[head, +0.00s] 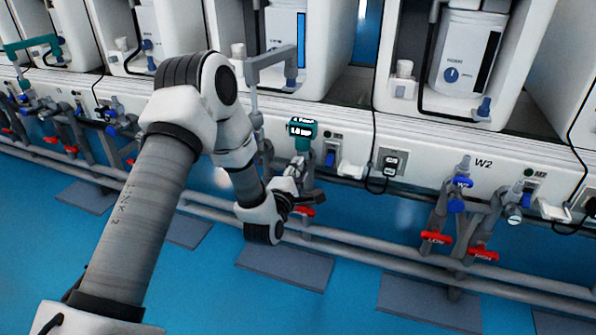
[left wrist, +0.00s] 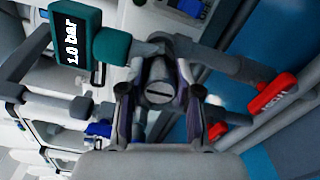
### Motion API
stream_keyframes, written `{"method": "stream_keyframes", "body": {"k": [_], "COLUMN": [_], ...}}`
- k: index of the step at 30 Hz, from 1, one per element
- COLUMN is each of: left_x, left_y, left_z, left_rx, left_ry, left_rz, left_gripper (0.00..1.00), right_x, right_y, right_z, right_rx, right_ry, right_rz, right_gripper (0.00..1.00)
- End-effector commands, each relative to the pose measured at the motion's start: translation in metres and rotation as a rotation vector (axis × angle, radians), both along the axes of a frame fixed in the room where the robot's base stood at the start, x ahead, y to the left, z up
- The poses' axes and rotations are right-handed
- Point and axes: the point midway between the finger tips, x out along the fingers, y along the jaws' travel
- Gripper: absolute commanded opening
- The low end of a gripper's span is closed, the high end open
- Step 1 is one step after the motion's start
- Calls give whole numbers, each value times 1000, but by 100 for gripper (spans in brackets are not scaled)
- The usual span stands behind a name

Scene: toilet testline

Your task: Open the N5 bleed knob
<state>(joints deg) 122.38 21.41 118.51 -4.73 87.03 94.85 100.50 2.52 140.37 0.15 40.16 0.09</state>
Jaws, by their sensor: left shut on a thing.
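My left gripper (head: 292,187) reaches the pipework below a teal pressure gauge (head: 301,131), which reads about 1.0 bar. In the left wrist view the left gripper (left wrist: 159,103) has its two fingers on either side of a round grey knob with a dark slot, the bleed knob (left wrist: 158,92), and is shut on it. The knob faces the camera. The gauge (left wrist: 72,37) shows up and left of the fingers. In the head view the gripper hides the knob, and no N5 label is readable. My right gripper is not in view.
A red valve handle (left wrist: 272,93) stands close right of the fingers, and a blue knob (left wrist: 98,129) is low left. In the head view, the W2 station (head: 483,162) with red handles (head: 437,238) is at right. Grey rails (head: 390,258) run along below; blue floor is open in front.

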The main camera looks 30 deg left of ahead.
Motion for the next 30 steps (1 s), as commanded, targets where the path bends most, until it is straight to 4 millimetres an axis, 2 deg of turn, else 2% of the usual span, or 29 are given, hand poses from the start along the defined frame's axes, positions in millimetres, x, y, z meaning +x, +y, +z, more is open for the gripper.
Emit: {"method": "stream_keyframes", "body": {"k": [7,8,9,18,21,26,30], "left_x": [0,0,0,0,-6,-36,-73], "left_y": [0,0,0,0,-1,-9,-17], "left_z": [0,0,0,0,-1,-1,-2], "left_rx": [0,0,0,1,0,-2,-3], "left_ry": [1,1,1,1,2,4,7], "left_rz": [0,0,0,0,-1,0,0], "left_gripper": [0,43,57,58,58,58,58], "right_x": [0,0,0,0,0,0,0], "right_y": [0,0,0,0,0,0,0], "right_z": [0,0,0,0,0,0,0], "right_rx": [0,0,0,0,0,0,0], "right_ry": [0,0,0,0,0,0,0], "right_rz": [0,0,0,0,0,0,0], "right_gripper": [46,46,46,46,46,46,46]}}
